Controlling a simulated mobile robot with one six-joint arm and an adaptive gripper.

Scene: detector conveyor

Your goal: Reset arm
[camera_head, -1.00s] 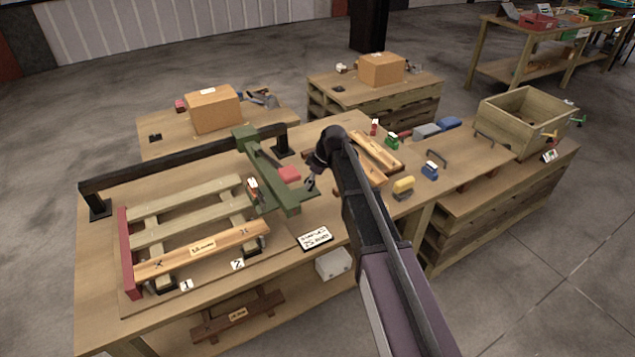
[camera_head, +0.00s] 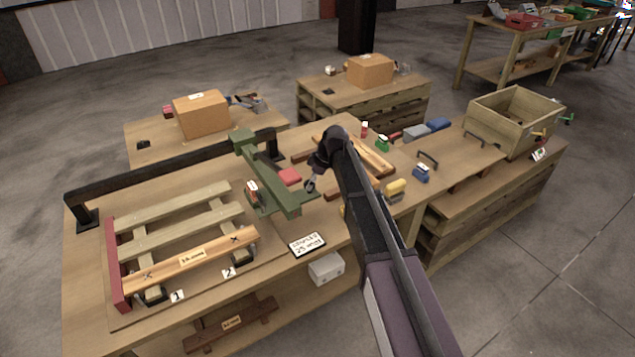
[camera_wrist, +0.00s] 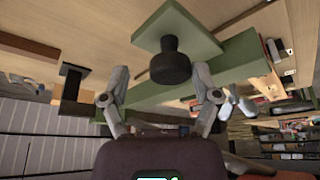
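My arm (camera_head: 372,235) reaches over the workbench (camera_head: 85,290), its end pointing down and away. My gripper (camera_head: 311,184) is small in the head view, just right of a green fixture (camera_head: 283,192) with a long bar. In the wrist view my gripper (camera_wrist: 163,85) has its two fingers spread apart, with nothing held between them. The green fixture (camera_wrist: 240,58) and its square plate with a black knob (camera_wrist: 170,62) lie in front of the fingers. I cannot tell how close the fingers are to the fixture.
A slatted wooden frame (camera_head: 192,257) with a red end lies left on the bench, below a black rail (camera_head: 170,165). A red block (camera_head: 290,176) and a sign (camera_head: 307,243) are near the fixture. A wooden crate (camera_head: 495,127) stands at right. Open floor lies at lower right.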

